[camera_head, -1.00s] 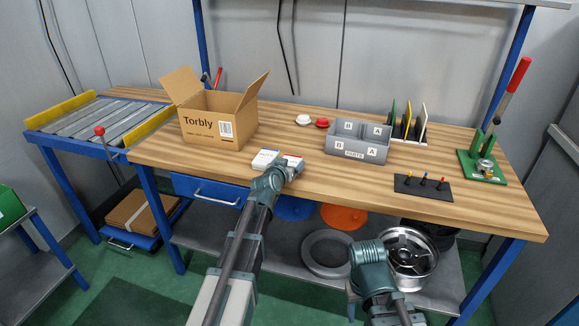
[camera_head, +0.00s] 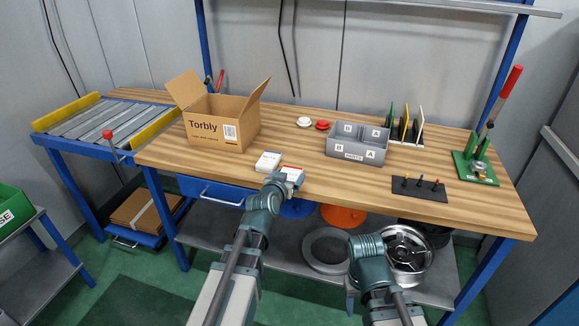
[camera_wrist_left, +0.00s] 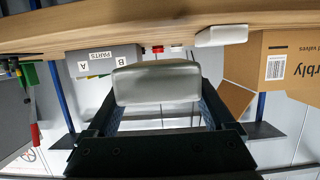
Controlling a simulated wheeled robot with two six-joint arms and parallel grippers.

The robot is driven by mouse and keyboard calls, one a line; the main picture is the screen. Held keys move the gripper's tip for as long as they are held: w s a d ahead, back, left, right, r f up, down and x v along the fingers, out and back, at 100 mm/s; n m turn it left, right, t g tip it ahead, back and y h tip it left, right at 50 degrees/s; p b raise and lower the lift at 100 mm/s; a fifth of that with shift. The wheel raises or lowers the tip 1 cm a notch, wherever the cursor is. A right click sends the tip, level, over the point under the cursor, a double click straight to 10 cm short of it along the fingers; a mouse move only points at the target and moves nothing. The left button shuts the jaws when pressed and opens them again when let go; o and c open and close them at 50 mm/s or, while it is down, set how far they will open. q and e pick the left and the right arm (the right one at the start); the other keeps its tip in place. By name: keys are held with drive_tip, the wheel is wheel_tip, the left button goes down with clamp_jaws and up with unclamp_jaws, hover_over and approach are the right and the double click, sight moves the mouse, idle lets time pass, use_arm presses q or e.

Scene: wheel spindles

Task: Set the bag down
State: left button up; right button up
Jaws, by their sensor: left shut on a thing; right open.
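My left gripper (camera_head: 284,179) is shut on a small white bag with a red marking (camera_head: 294,174), near the front edge of the workbench (camera_head: 220,172). In the left wrist view, which is upside down, the bag (camera_wrist_left: 155,83) sits pale and blank between the two fingers (camera_wrist_left: 158,105). I cannot tell whether its base touches the bench top. A second white bag with a blue marking (camera_head: 268,161) lies on the bench just to the left and behind. My right arm is low at the front of the bench; its fingers are hidden.
An open cardboard box (camera_head: 222,135) stands at the left of the bench. A grey parts bin (camera_head: 357,153), a dark peg board (camera_head: 421,190) and a green lever press (camera_head: 474,170) stand to the right. Bare wood lies between the bags and the bin.

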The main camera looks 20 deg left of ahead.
use_arm(q)
drive_tip(key=shift+s+d+r, duration=0.15)
drive_tip(key=shift+s+d, duration=0.05)
drive_tip(key=shift+s, duration=0.9)
drive_tip(key=shift+s+d+r, duration=0.1)
drive_tip(key=shift+s+d, duration=0.05)
drive_tip(key=shift+s, duration=0.9)
use_arm(e)
drive_tip(key=shift+s+d+r, duration=0.1)
drive_tip(key=shift+s+r, duration=0.1)
drive_tip(key=shift+s, duration=0.2)
use_arm(q)
drive_tip(key=shift+r, duration=0.1)
use_arm(e)
drive_tip(key=shift+r, duration=0.1)
